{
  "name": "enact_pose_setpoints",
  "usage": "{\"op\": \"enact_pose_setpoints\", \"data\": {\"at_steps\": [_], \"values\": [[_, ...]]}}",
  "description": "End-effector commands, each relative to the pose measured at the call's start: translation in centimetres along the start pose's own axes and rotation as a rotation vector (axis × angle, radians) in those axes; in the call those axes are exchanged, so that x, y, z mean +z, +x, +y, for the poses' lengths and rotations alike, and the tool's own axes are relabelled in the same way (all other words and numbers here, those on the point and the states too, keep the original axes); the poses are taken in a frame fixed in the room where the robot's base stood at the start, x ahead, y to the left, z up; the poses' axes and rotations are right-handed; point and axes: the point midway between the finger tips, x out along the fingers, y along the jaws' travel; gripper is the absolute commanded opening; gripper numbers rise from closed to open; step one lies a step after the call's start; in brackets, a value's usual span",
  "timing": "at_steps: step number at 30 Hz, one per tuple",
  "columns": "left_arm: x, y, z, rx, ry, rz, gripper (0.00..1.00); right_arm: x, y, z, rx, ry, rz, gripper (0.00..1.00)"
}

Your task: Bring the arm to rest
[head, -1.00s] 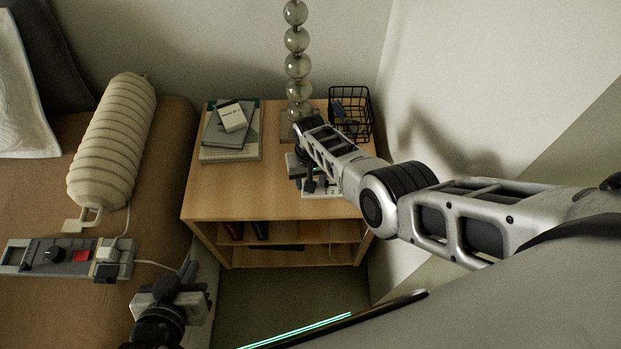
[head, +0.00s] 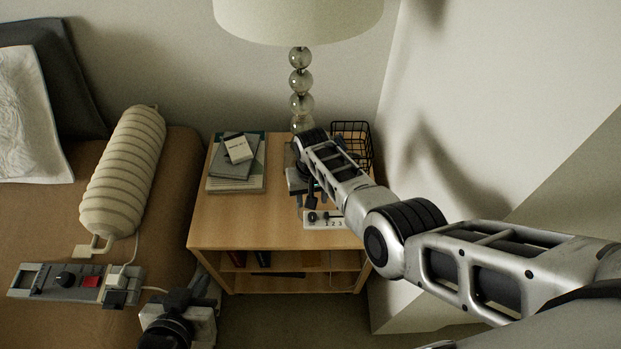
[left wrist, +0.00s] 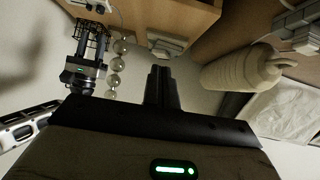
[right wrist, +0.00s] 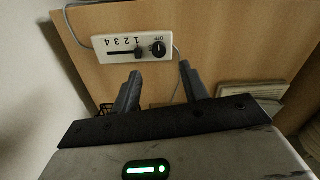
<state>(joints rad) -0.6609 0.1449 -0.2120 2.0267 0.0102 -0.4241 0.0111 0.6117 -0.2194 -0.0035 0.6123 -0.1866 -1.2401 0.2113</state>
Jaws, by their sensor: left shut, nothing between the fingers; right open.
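My left gripper (head: 190,300) is low in the head view, between the bed and the nightstand. In the left wrist view its fingers (left wrist: 162,88) are together with nothing between them. My right arm reaches in from the right, and its gripper (head: 302,182) hangs over the nightstand, in front of the lamp stem. In the right wrist view its fingers (right wrist: 160,88) are apart and empty. A white control panel (right wrist: 120,46) with a knob and a slider lies just beyond the fingertips, with no visible contact.
The wooden nightstand (head: 232,222) holds books (head: 235,175), a glass-ball lamp (head: 301,80) and a wire basket (head: 352,135). At left the bed holds a ribbed bolster (head: 125,170) and a grey switch panel (head: 55,283). A wall bounds the right side.

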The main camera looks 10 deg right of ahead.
Motion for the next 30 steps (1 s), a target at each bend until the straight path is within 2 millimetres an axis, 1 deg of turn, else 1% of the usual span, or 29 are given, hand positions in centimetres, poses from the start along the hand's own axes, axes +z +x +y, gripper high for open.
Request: {"op": "enact_pose_setpoints", "data": {"at_steps": [6,8,11,14,15,17,18,20,22,23,24,26,29,30], "values": [[0.0,0.1,0.0,0.000,0.001,0.000,0.00,0.0,0.1,0.1,0.000,0.003,0.002,0.44],[-0.1,0.2,-0.3,-0.005,0.002,0.002,0.00,-0.3,0.2,0.3,-0.003,0.009,0.024,0.44],[-0.4,0.8,-1.8,-0.034,0.001,0.009,0.00,-1.7,0.6,1.2,-0.018,0.042,0.141,0.44],[-1.1,1.7,-4.2,-0.082,-0.004,0.023,0.00,-4.0,0.4,2.6,-0.044,0.087,0.346,0.44],[-1.5,2.0,-5.3,-0.104,-0.007,0.030,0.00,-5.0,0.0,3.3,-0.056,0.105,0.440,0.44],[-2.0,2.5,-7.0,-0.137,-0.014,0.040,0.00,-6.2,-1.1,4.3,-0.076,0.126,0.580,0.44],[-2.3,2.8,-8.1,-0.158,-0.019,0.046,0.00,-6.9,-2.0,4.9,-0.089,0.138,0.669,0.44],[-2.9,3.1,-9.6,-0.188,-0.026,0.057,0.00,-7.6,-3.6,5.6,-0.111,0.149,0.798,0.44],[-3.5,3.5,-11.4,-0.223,-0.035,0.070,0.00,-8.1,-5.7,6.3,-0.139,0.157,0.943,0.44],[-3.0,3.4,-11.0,-0.215,-0.034,0.061,0.00,-6.9,-5.2,6.6,-0.133,0.145,0.944,0.44],[-2.5,3.2,-10.3,-0.202,-0.026,0.053,0.00,-5.2,-4.5,7.0,-0.119,0.122,0.936,0.44],[-1.9,3.0,-9.6,-0.188,-0.014,0.043,0.00,-3.0,-4.0,7.5,-0.106,0.088,0.936,0.44],[-0.9,2.6,-8.3,-0.163,0.006,0.026,0.00,1.2,-3.4,8.0,-0.086,0.023,0.934,0.44],[-0.5,2.4,-7.8,-0.152,0.013,0.020,0.00,3.1,-3.3,8.1,-0.081,-0.006,0.933,0.44]]}}
